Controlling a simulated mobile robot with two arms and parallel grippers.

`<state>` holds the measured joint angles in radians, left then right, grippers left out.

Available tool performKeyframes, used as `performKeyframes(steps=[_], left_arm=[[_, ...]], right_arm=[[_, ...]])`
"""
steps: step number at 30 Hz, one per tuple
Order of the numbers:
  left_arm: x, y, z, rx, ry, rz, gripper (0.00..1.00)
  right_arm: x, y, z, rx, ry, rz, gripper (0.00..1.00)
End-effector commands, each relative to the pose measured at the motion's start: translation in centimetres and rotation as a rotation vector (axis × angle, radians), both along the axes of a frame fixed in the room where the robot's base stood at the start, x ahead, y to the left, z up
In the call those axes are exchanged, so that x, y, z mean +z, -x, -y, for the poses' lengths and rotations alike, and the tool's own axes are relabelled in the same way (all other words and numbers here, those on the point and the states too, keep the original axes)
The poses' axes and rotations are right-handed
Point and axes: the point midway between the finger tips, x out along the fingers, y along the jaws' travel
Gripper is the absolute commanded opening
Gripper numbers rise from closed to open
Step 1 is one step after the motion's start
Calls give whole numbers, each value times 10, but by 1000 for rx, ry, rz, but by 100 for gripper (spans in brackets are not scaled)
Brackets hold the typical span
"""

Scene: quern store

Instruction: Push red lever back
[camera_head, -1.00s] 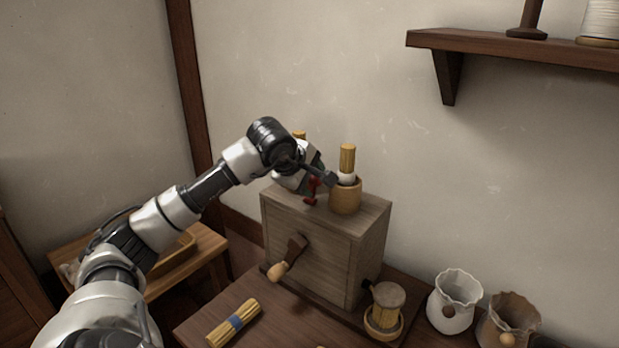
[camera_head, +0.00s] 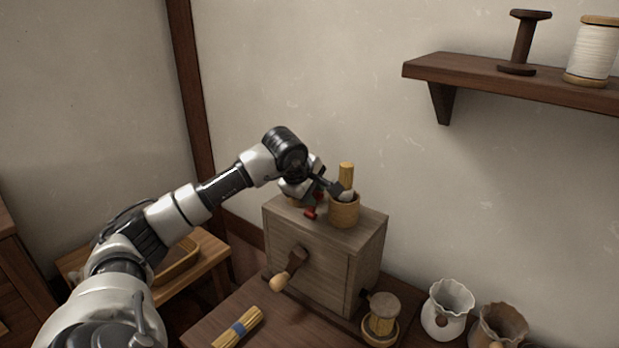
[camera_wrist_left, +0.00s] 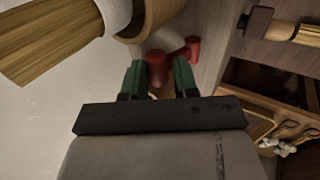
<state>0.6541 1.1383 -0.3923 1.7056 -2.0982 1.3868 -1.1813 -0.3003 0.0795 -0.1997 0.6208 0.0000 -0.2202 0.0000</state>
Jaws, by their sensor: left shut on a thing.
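The red lever (camera_head: 311,214) stands on top of the wooden box (camera_head: 350,262), partly hidden by my gripper in the head view. In the left wrist view a red knob (camera_wrist_left: 157,66) of it sits between the two green-lined fingers, with a second red piece just beyond. My left gripper (camera_head: 318,190) is over the box top, shut on the red lever. My right gripper is not in view.
A round wooden cup (camera_head: 344,211) with a yellow stick bundle (camera_head: 347,174) stands close right of the gripper. A crank handle (camera_head: 286,274) juts from the box front. Pale (camera_head: 446,312) and brown (camera_head: 498,328) jars stand at right.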

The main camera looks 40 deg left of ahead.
Motion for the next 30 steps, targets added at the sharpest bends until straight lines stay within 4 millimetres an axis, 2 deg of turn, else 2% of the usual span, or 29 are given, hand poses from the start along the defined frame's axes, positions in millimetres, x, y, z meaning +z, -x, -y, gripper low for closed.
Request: performKeyframes(steps=[1, 4, 17, 18, 22, 30], left_arm=[[8, -3, 0, 1, 6, -28, 5], [4, -5, 0, -1, 11, -72, 5], [-3, -6, 0, -2, 12, -106, 5], [-3, -6, 0, -2, 12, -106, 33], [-3, -6, 0, -1, 13, -106, 53], [-2, -6, 0, -1, 12, -104, 56]], right_arm=[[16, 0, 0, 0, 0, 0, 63], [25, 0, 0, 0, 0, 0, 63], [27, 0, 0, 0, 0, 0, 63], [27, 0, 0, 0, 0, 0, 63], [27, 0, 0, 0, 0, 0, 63], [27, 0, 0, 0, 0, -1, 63]])
